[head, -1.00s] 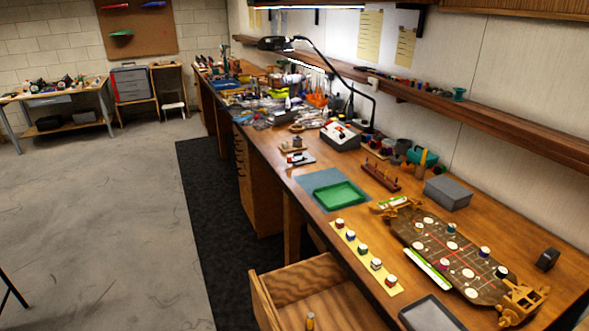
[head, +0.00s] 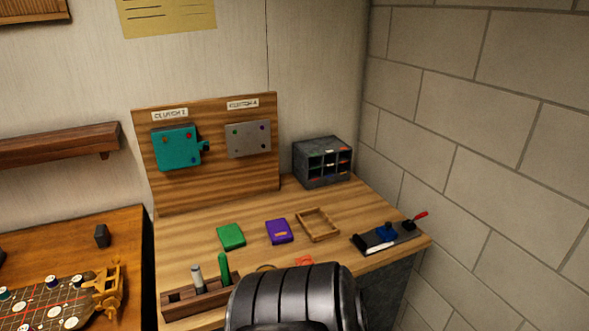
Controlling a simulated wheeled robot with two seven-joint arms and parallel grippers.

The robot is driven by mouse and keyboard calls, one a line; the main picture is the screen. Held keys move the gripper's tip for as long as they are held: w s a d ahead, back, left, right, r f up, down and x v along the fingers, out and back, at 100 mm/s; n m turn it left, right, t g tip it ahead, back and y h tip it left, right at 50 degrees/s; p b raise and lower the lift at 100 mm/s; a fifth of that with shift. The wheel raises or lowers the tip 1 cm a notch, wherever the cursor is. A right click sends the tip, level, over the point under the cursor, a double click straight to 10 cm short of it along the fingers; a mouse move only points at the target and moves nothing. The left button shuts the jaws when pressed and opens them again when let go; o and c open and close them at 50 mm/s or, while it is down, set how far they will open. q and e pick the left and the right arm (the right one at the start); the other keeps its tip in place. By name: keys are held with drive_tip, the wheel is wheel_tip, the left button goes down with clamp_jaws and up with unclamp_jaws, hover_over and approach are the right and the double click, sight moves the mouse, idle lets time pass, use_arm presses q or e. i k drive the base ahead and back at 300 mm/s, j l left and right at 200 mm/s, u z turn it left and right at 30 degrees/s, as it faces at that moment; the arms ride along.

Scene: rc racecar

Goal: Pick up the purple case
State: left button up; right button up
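The purple case (head: 279,231) lies flat on the light wooden bench in the head view. It is a small flat box with an orange mark on its front part. A green case (head: 231,236) lies to its left, and an empty wooden tray (head: 317,224) lies close to its right. Neither of my grippers is in view.
A tool rack (head: 199,298) stands at the bench's front left. A black chair back (head: 291,297) blocks part of the front edge.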

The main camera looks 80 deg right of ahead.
sight(279, 233)
drive_tip(key=z, duration=2.6)
